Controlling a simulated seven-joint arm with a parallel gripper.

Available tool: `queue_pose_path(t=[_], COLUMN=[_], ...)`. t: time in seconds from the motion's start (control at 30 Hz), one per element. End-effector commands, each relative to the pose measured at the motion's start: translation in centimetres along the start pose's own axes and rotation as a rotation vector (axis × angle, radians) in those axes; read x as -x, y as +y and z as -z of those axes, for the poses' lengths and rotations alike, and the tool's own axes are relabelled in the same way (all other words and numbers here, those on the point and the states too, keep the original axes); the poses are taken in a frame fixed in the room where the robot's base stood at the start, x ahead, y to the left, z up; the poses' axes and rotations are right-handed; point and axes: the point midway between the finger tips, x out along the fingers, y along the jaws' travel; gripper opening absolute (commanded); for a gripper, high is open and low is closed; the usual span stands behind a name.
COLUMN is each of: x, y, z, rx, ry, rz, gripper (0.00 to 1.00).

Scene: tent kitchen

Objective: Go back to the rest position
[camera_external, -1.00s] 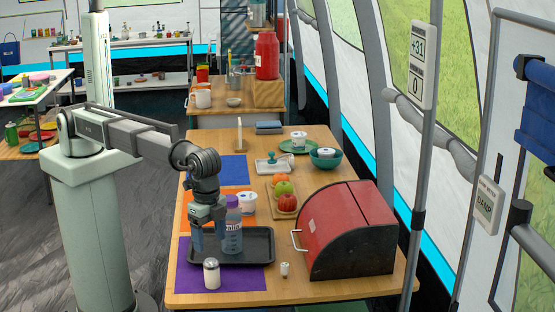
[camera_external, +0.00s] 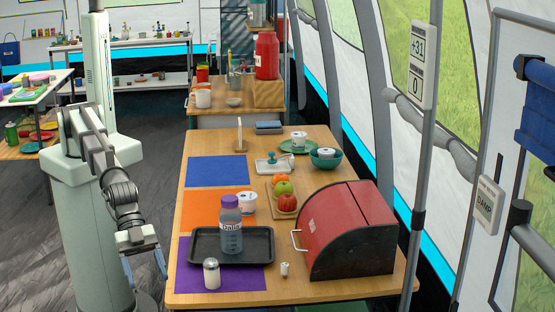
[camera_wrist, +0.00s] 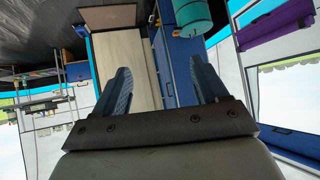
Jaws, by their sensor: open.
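My gripper (camera_external: 146,268) is open and empty. In the external view it hangs left of the table, close to my base, with its fingers pointing down. In the wrist view its two blue fingers (camera_wrist: 162,92) are spread with nothing between them. A bottle (camera_external: 231,226) with a purple cap stands upright on the black tray (camera_external: 262,262). The bottle is apart from my gripper.
The wooden table (camera_external: 212,298) holds a white-bodied shaker (camera_external: 212,274), a red bread box (camera_external: 340,225), fruit (camera_external: 284,188), a teal bowl (camera_external: 325,160) and blue, orange and purple mats. The floor between my base and the table is clear.

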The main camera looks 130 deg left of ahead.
Motion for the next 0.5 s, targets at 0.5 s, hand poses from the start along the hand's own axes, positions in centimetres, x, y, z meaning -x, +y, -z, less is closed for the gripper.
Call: queue_pose_path(t=[0.5], x=[2.0], y=[9.4], z=[1.4], rx=[-0.151], ry=[0.382], rz=[-0.044], gripper=[0.73])
